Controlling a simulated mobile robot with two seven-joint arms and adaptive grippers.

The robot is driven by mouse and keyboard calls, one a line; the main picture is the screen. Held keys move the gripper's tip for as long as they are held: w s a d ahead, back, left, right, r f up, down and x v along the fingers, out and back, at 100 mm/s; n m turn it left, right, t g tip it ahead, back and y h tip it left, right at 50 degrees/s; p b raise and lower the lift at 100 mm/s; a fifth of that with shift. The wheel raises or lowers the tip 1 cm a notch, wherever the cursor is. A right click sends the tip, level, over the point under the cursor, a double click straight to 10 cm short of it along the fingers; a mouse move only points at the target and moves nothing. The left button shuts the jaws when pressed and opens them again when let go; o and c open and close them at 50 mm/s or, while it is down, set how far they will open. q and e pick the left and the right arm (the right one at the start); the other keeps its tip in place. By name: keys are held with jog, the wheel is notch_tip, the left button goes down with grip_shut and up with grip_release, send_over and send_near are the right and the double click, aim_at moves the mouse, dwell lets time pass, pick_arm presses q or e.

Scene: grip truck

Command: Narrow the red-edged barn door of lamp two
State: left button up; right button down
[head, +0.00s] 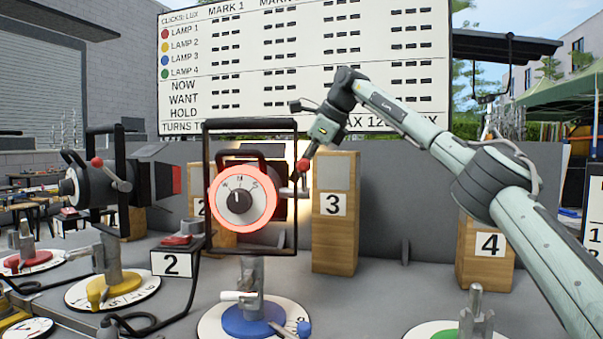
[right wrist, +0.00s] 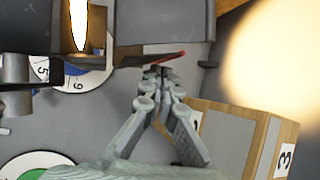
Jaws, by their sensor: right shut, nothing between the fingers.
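Lamp two (head: 85,188) stands on a yellow base (head: 112,290) at the left of the head view. Its red-edged barn door (head: 177,179) sticks out on its right side. My right gripper (head: 307,156) is far to the right of that door, beside the lamp on the blue base (head: 240,198). The right gripper (right wrist: 157,71) is shut and empty. In the right wrist view its fingertips lie close to a dark plate with a red edge (right wrist: 165,60); I cannot tell whether they touch. My left gripper is not in view.
Wooden block 3 (head: 335,240) stands close to the right gripper, and block 4 (head: 485,260) is farther right. A lux board (head: 310,65) rises behind the grey wall. A green base (head: 445,331) is at front right.

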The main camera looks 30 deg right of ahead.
jog(key=shift+w+a, duration=0.15)
jog(key=shift+a, duration=0.05)
dwell(0.5)
jog(key=shift+w+a, duration=0.3)
jog(key=shift+a, duration=0.25)
jog(key=shift+w+a, duration=0.3)
jog(key=shift+a, duration=0.05)
jog(key=shift+w+d, duration=0.35)
jog(key=shift+w, duration=0.1)
